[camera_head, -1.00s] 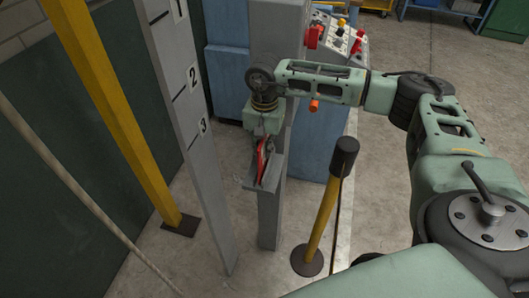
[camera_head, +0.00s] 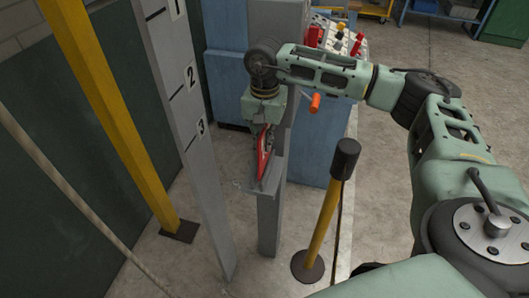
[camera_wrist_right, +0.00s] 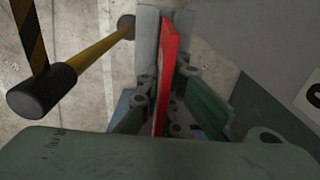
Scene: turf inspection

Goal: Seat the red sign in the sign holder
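The red sign (camera_head: 264,157) is a thin plate, seen nearly edge-on and slightly tilted, below my right gripper (camera_head: 265,128). The right wrist view shows the red sign (camera_wrist_right: 167,65) between the two fingers of my right gripper (camera_wrist_right: 165,95), which appear shut on it. The grey sign holder (camera_head: 268,187) is a small angled bracket on the grey post. The sign's lower end is at the holder in the head view; I cannot tell whether it is in the holder or just above or in front of it. My left gripper is not in view.
A yellow post with a black top (camera_head: 344,160) stands just right of the holder. A grey numbered board (camera_head: 193,130) and a yellow column (camera_head: 115,110) stand to the left. A blue cabinet (camera_head: 322,130) with a control panel (camera_head: 338,38) stands behind. Open floor lies farther right.

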